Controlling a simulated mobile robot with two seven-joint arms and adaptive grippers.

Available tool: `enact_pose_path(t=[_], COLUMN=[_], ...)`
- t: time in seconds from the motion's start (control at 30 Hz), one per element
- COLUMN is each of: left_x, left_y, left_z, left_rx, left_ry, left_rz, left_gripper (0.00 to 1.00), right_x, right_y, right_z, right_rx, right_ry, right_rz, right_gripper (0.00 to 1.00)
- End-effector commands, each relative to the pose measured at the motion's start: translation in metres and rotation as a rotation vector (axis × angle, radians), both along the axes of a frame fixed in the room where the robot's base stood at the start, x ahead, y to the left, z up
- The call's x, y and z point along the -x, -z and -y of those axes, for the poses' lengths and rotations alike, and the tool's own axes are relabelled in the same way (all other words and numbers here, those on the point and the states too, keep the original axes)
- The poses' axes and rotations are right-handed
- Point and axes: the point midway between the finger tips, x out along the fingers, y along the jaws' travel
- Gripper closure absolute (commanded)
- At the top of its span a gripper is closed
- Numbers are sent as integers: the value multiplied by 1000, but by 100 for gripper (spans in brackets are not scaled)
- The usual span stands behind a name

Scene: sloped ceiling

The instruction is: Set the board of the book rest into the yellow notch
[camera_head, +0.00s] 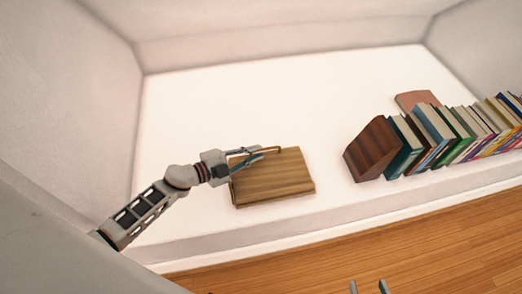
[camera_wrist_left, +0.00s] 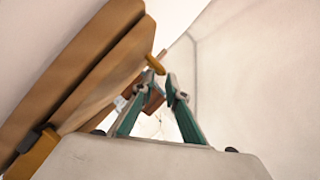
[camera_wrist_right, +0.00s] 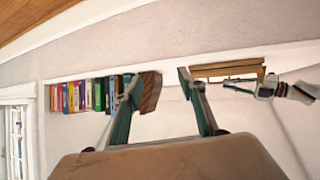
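The book rest (camera_head: 272,180) lies nearly flat on the white ledge, its wooden board on top. In the left wrist view its two wooden layers (camera_wrist_left: 85,65) show edge-on. A thin brown bar (camera_head: 268,150) runs along its far edge; an orange-brown end piece (camera_wrist_left: 155,64) is just beyond my left fingertips. I cannot make out a yellow notch. My left gripper (camera_head: 250,156) is at the rest's far left corner, its fingertips (camera_wrist_left: 158,82) apart with a narrow gap, holding nothing I can see. My right gripper (camera_head: 369,287) is open and empty, low at the front (camera_wrist_right: 158,80).
A row of books (camera_head: 450,130) stands right of the rest, with a dark wooden block (camera_head: 373,150) at its near end. A reddish-brown object (camera_head: 417,100) is behind them. The ledge (camera_head: 230,100) is clear behind the rest. A wooden floor (camera_head: 430,245) lies in front.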

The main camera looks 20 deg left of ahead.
Motion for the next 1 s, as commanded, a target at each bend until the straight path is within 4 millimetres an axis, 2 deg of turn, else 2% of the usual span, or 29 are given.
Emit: enact_pose_path(t=[0.2,0.53,0.6,1.0], left_x=[-16,-20,-20,-18], left_y=[7,6,6,1], left_z=[13,15,15,15], left_rx=[1,1,1,-19], left_ry=[0,0,0,0], left_rz=[-4,-1,-1,28], left_gripper=[86,86,100,100], right_x=[-1,-2,-2,-2], right_y=[-1,-3,-3,-3], right_z=[-5,-6,-6,-6], right_rx=[-18,-21,-22,-21], right_ry=[0,1,0,1], right_rz=[5,9,9,9], right_gripper=[60,60,60,60])
